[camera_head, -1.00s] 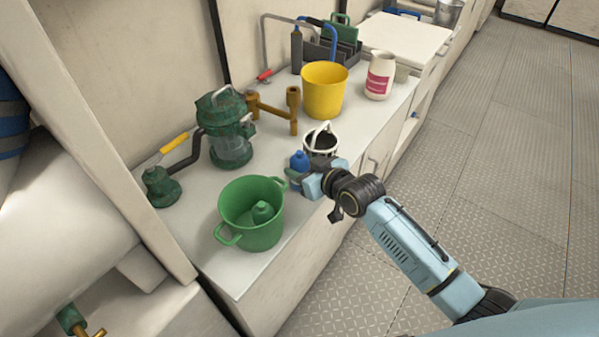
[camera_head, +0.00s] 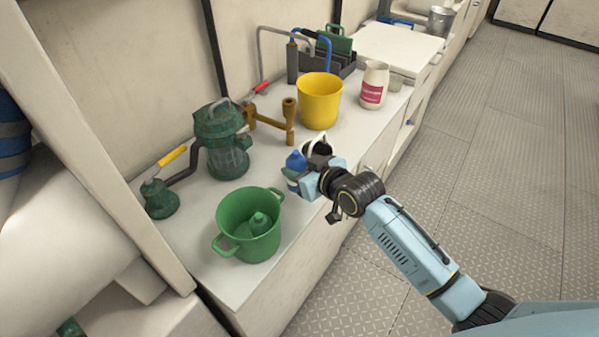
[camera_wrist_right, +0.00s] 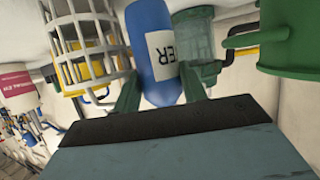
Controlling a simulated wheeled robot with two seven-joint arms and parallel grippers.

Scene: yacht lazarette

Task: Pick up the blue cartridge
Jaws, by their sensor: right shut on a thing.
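The blue cartridge (camera_head: 296,160) has a white label and stands out in front of the green pump in the head view. In the right wrist view the blue cartridge (camera_wrist_right: 148,38) sits between the two green fingers, its lettering upside down. My right gripper (camera_head: 298,176) is shut on it; the fingers (camera_wrist_right: 160,90) also show in the wrist view. The cartridge appears raised a little from the counter, but its lower end is hidden by the gripper. My left gripper is not in view.
A white wire basket (camera_wrist_right: 85,45) is close beside the cartridge. A green bucket (camera_head: 248,240) stands nearer me on the counter (camera_head: 205,268). The green pump (camera_head: 222,130), yellow bucket (camera_head: 320,102) and white jug (camera_head: 374,88) stand further back. The floor at right is clear.

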